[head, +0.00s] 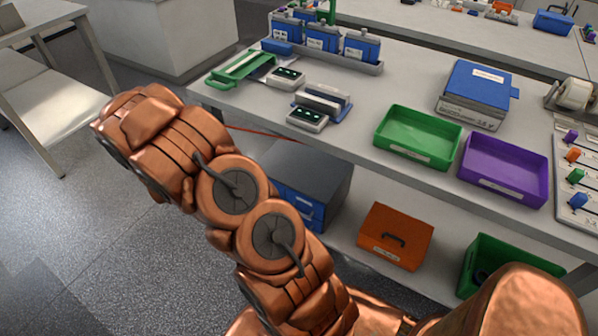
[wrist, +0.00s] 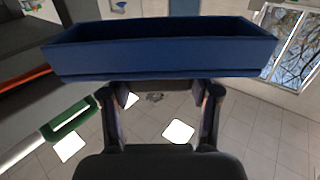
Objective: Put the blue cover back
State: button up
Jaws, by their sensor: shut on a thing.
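In the wrist view my gripper (wrist: 160,88) is shut on a blue, box-shaped piece with a hollow side, which looks like the blue cover (wrist: 160,62). It spans most of the top of the view, across the ends of both fingers. The exact finger contact is hard to see. In the head view my arm reaches to the left, and neither the gripper nor the held piece shows. A grey unit with a blue top (head: 480,82) stands at the right of the bench. I cannot tell which unit the cover belongs to.
The bench (head: 375,70) holds a green tray (head: 418,136), a purple tray (head: 505,168), blue battery-like boxes (head: 322,38), and small meters (head: 308,118). An orange box (head: 396,235) and a green bin (head: 510,262) are on the lower shelf. The floor (head: 60,210) at left is clear.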

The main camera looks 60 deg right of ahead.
jog(key=s+d+f+m+g+h+b, duration=0.3)
jog(key=s+d+f, duration=0.5)
jog(key=d+f, duration=0.15)
jog(key=s+d+f+m+g+h+b, duration=0.1)
jog(key=s+d+f+m+g+b, duration=0.1)
jog(key=s, duration=0.7)
jog(key=s+d+f+m+g+h+b, duration=0.2)
jog(key=s+d+f+m+g+b, duration=0.1)
jog(key=s+d+f+g+b, duration=0.2)
jog(key=s+d+f+m+g+h+b, duration=0.1)
jog(key=s+d+f+g+b, duration=0.3)
jog(key=s, duration=1.1)
jog(key=shift+s+d+f+m+h, duration=0.1)
jog(key=shift+d+f+m, duration=0.15)
jog(key=shift+d+f, duration=0.5)
jog(key=shift+s+d+f+m+h, duration=0.1)
jog(key=shift+d+f+m, duration=0.2)
jog(key=shift+f, duration=0.85)
jog(key=shift+d+f+m+h, duration=0.1)
jog(key=shift+d+f+m, duration=0.15)
jog(key=shift+d+f, duration=0.5)
jog(key=w+f+b, duration=0.1)
jog(key=b, duration=0.3)
jog(key=shift+w+d+b, duration=0.1)
jog(key=shift+b, duration=0.3)
jog(key=b, duration=0.3)
jog(key=shift+w+d, duration=0.1)
jog(key=shift+w, duration=0.25)
jog(key=shift+b, duration=0.6)
